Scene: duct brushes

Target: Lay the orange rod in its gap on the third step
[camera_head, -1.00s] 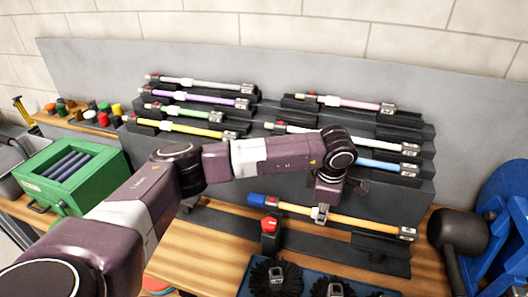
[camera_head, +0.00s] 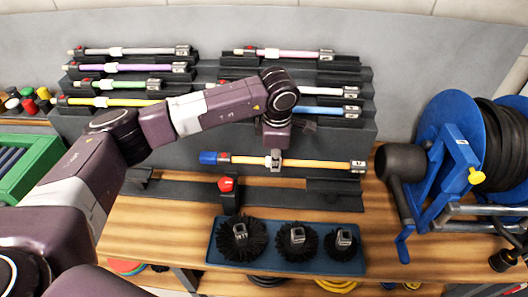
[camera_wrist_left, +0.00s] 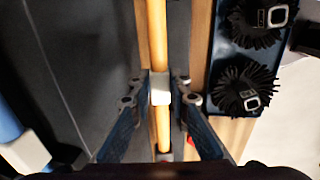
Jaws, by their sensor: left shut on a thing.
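The orange rod (camera_head: 315,163) has a blue end at the left and a grey tagged cap at the right. My left gripper (camera_head: 275,158) is shut on its pale collar, and the rod lies roughly level in front of the stepped rack (camera_head: 355,135). In the left wrist view the rod (camera_wrist_left: 158,35) runs between the two fingers (camera_wrist_left: 160,90), which close on the collar. On the rack's right side, a dark empty stretch (camera_head: 340,76) shows between the pink rod (camera_head: 290,53) and the white rod (camera_head: 322,91). My arm hides part of the rack. My right gripper is not in view.
A blue rod (camera_head: 325,110) lies on the lowest right step; several rods fill the left side. A black holder (camera_head: 285,193) with a red knob (camera_head: 226,184) lies in front. A blue tray (camera_head: 290,262) holds three brushes. A blue reel (camera_head: 450,140) stands right.

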